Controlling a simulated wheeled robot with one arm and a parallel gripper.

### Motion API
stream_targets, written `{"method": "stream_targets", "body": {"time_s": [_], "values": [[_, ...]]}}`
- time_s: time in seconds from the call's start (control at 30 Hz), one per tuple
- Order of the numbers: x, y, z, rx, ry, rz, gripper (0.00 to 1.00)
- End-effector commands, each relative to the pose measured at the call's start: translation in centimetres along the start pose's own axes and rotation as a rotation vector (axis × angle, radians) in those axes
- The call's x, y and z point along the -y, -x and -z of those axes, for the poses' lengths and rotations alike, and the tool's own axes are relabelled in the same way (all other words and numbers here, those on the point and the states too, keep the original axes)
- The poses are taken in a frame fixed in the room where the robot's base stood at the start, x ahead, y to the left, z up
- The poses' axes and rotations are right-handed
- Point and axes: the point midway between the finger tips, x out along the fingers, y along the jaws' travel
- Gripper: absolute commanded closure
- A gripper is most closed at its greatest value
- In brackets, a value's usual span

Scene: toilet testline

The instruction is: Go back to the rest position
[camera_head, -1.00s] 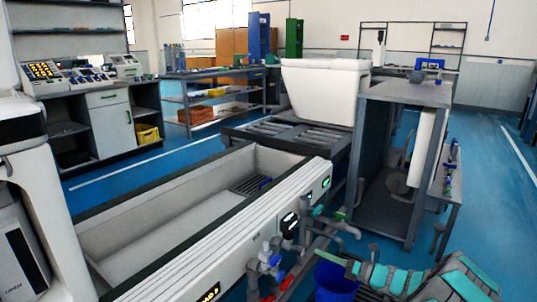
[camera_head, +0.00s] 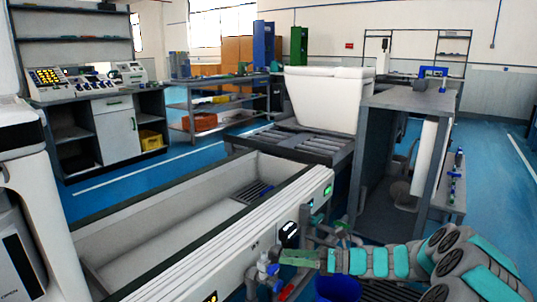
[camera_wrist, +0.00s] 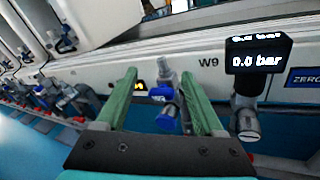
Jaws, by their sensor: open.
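My gripper (camera_head: 298,257) is at the lower right of the head view, with my arm reaching in from the right. It is beside the pipes and valves on the long trough's front side. In the wrist view my gripper (camera_wrist: 160,78) has two green fingers spread apart, with nothing held. A blue-handled valve (camera_wrist: 167,112) shows between the fingers, beyond them; I cannot tell how far away it is. A blue valve (camera_head: 268,267) also shows just left of my gripper in the head view. The rest position itself is not marked in view.
A black pressure display (camera_wrist: 258,55) reading 0.0 bar is right of the fingers, on the white trough panel (camera_wrist: 210,72). The long trough (camera_head: 150,232) fills the left foreground. A grey bench frame (camera_head: 385,150) stands behind my arm. Blue floor (camera_head: 490,215) is clear at right.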

Motion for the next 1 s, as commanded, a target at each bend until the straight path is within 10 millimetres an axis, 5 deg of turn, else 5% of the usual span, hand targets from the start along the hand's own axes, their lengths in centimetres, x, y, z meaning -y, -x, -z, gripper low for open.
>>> {"method": "stream_targets", "body": {"time_s": [0.2, 0.47, 0.77, 1.0], "values": [[-8.2, -3.0, -1.1, -0.147, 0.247, -0.151, 0.30], [-16.9, -4.2, 0.0, -0.322, 0.537, -0.327, 0.30], [-25.0, -2.5, 2.9, -0.528, 0.858, -0.528, 0.30], [-29.8, 0.8, 5.9, -0.696, 1.088, -0.695, 0.30]]}}
